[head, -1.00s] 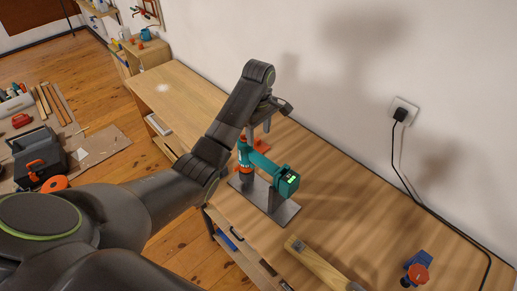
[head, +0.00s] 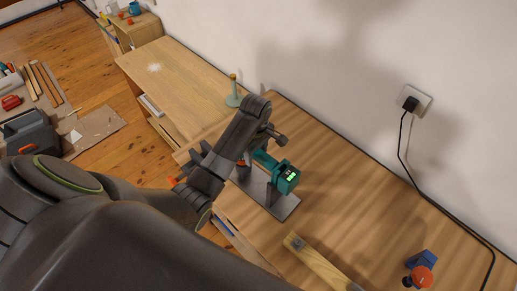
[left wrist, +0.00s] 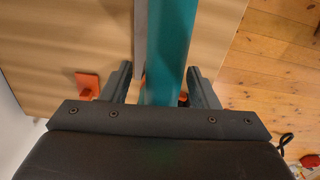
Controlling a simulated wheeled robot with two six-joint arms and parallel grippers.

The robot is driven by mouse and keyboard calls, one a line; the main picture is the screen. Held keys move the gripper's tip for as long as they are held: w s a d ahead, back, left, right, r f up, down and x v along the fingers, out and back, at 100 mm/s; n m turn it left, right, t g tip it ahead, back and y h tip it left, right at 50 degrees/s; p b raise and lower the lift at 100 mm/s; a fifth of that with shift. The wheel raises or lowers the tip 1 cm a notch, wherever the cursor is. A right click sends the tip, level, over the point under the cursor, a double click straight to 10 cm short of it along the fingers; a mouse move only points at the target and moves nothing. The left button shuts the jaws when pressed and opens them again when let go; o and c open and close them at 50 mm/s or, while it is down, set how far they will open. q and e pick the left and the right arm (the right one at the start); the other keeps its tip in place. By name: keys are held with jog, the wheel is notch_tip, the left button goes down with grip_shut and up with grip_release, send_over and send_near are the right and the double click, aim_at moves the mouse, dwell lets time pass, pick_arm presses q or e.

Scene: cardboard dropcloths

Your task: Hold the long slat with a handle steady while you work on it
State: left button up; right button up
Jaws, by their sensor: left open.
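A pale wooden piece (head: 325,264) with a grey metal spot near its far end lies on the bench at the lower edge of the head view. It may be the slat; its near end is cut off and no handle is clear. A teal power tool (head: 286,179) stands on a grey metal plate (head: 284,208), partly hidden by my arm. My left gripper (head: 265,135) is over the tool, its fingers mostly hidden there. In the left wrist view the gripper (left wrist: 160,78) is open, with the teal body (left wrist: 168,45) between its fingers. My right gripper is out of view.
A blue and red device (head: 420,268) sits at the lower right of the bench. A black cord (head: 405,140) runs from the wall socket (head: 418,98) along the back. A pale green stand (head: 233,95) is behind my arm. The bench (head: 370,220) middle is clear.

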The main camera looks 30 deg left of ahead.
pick_arm(q)
jog(key=shift+s+r, duration=0.1)
jog(key=shift+s, duration=0.05)
jog(key=shift+c, duration=1)
grip_shut()
jog(key=c, duration=0.5)
grip_release()
jog(key=shift+c, duration=0.2)
jog(key=shift+r, duration=0.1)
jog(key=c, duration=0.4)
